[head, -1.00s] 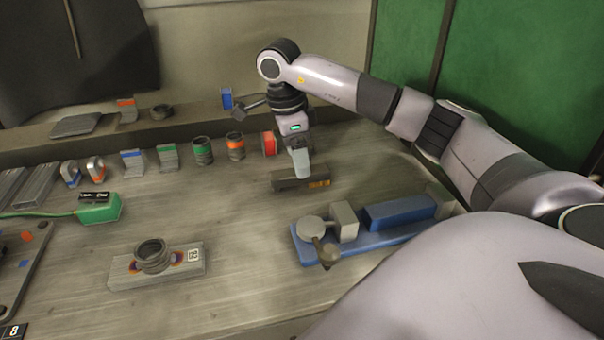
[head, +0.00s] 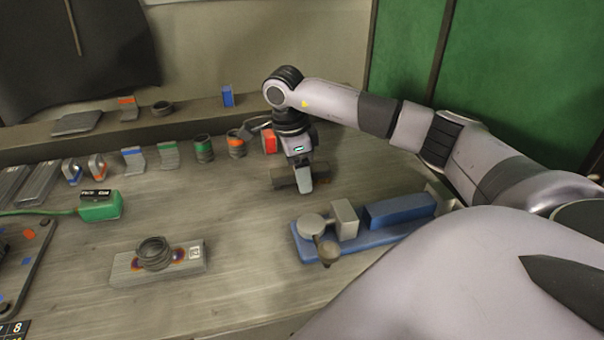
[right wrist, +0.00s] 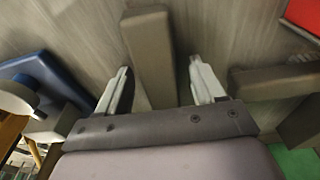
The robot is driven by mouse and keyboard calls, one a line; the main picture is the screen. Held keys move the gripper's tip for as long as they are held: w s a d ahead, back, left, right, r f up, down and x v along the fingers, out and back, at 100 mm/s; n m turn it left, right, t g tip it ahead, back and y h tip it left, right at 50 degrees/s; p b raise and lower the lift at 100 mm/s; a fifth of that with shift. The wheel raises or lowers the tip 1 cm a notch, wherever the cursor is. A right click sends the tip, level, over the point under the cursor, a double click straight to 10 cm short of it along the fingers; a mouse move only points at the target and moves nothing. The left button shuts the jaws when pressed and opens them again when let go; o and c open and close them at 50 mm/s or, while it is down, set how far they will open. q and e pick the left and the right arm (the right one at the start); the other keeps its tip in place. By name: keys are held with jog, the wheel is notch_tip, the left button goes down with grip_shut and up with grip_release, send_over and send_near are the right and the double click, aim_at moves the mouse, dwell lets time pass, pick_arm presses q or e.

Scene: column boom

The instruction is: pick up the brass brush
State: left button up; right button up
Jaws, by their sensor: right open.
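A dark brown-grey bar-shaped block (head: 284,179) lies on the bench under my right gripper, with a little orange at its right end. It may be the brass brush, but no bristles can be made out. My right gripper (head: 304,188) points down over it and hides part of it. In the right wrist view, my right gripper (right wrist: 159,68) is open, with a brown-grey bar (right wrist: 150,50) lying between its fingers and reaching past the tips. Contact cannot be told. A second brown bar (right wrist: 272,82) lies right of the fingers. My left gripper is out of view.
A blue fixture (head: 400,212) stands to the front right. A red block (head: 269,142), an orange-banded ring stack (head: 236,147) and a green-banded one (head: 203,148) line the back. A grey block with a coil (head: 155,254) sits front left.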

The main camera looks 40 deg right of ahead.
jog(key=shift+f, duration=0.1)
jog(key=c, duration=1.2)
jog(key=shift+o, duration=0.2)
notch_tip(320, 180, up, 9)
jog(key=shift+r, duration=0.2)
notch_tip(320, 180, up, 11)
jog(key=p, duration=0.4)
jog(key=shift+p, duration=0.4)
